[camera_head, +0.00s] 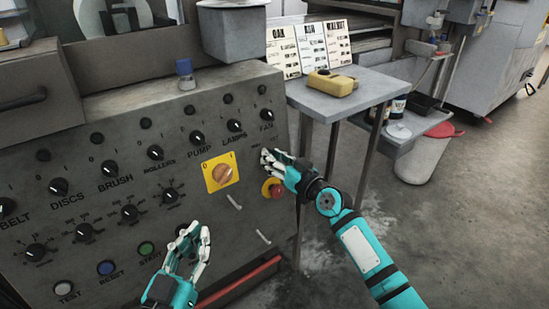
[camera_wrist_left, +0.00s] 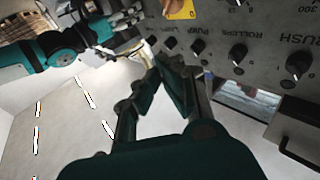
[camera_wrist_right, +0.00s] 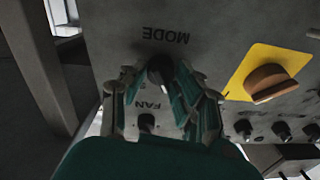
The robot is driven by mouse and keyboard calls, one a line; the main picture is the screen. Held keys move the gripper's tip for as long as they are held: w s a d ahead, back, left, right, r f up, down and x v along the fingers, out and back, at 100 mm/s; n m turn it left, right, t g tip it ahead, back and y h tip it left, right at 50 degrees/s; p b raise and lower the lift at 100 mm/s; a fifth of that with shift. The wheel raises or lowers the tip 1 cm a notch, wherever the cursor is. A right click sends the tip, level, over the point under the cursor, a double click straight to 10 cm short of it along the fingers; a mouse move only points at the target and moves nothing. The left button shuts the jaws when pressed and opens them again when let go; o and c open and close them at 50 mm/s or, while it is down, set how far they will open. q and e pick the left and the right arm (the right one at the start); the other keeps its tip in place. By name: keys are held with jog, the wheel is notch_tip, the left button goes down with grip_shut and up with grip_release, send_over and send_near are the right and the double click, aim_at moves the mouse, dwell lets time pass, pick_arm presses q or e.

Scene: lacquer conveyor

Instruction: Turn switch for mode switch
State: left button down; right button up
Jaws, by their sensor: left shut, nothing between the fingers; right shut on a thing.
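The mode switch (camera_wrist_right: 159,70) is a dark round knob beside the MODE label, on the grey control panel (camera_head: 115,245). My right gripper (camera_wrist_right: 160,82) is shut on this knob in the right wrist view. In the head view, my right gripper (camera_head: 266,158) covers the knob at the panel's right side, below the FAN knob (camera_head: 266,114). The knob's pointer direction is hard to tell between the fingers. My left gripper (camera_head: 193,240) is shut and empty in front of the lower panel; its fingertips (camera_wrist_left: 165,65) show in the left wrist view.
An orange rotary switch (camera_head: 222,173) on a yellow plate is left of my right gripper. A red button (camera_head: 277,191) lies just below it. Several labelled knobs fill the panel to the left. A side table (camera_head: 345,100) with a yellow device (camera_head: 330,83) stands at right.

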grip_shut()
